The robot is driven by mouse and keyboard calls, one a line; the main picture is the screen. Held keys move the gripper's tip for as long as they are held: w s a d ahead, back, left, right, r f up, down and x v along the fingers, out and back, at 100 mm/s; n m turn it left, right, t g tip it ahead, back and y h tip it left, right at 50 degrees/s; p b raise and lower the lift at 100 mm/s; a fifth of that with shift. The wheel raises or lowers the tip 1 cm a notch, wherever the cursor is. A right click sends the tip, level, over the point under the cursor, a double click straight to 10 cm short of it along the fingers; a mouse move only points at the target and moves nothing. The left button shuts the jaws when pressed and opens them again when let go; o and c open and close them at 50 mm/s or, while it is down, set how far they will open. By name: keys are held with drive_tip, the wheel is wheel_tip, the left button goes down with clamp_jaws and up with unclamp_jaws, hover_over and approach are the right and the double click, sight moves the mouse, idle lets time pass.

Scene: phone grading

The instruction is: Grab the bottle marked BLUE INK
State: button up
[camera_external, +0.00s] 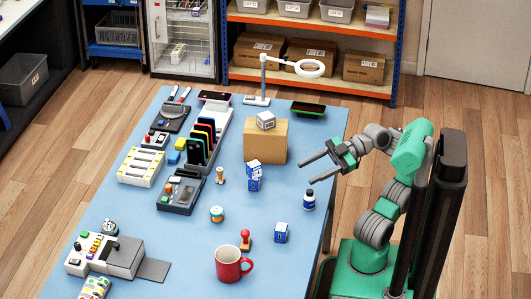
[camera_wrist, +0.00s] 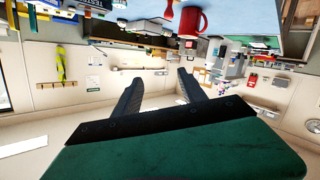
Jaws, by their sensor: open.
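A small dark-blue bottle with a white cap (camera_external: 309,200) stands upright near the right edge of the blue table (camera_external: 185,260). Its label is too small to read. My gripper (camera_external: 304,168) is open and empty above the table, higher than the bottle and apart from it. In the wrist view my gripper (camera_wrist: 158,88) shows two spread dark fingers with nothing between them. The wrist camera looks across the room, and the bottle cannot be made out there.
A blue-and-white carton (camera_external: 254,176) stands left of the bottle. A cardboard box (camera_external: 265,143) stands behind. Clear table surrounds the bottle.

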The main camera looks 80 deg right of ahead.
sight(310, 190)
drive_tip(key=s+d+f+m+b, duration=0.1)
drive_tip(key=d+f, duration=0.2)
drive_tip(key=f, duration=0.1)
drive_tip(key=s+d+f+m+g+b, duration=0.1)
drive_tip(key=d+f, duration=0.3)
drive_tip(key=s+d+f+b, duration=0.1)
drive_tip(key=s+d+f, duration=0.1)
drive_tip(key=d+f, duration=0.2)
drive_tip(key=shift+f+m+g, duration=0.3)
drive_tip(key=shift+m+g, duration=0.1)
drive_tip(key=shift+w+a+f, duration=0.1)
drive_tip(key=shift+w+f, duration=0.15)
drive_tip(key=shift+f, duration=0.05)
drive_tip(key=b+x, duration=0.2)
drive_tip(key=x, duration=0.4)
drive_tip(key=shift+a+r, duration=0.15)
drive_tip(key=shift+a, duration=0.2)
drive_tip(key=shift+w+a, duration=0.15)
drive_tip(key=shift+w, duration=0.2)
drive_tip(key=shift+c, duration=0.3)
clamp_jaws()
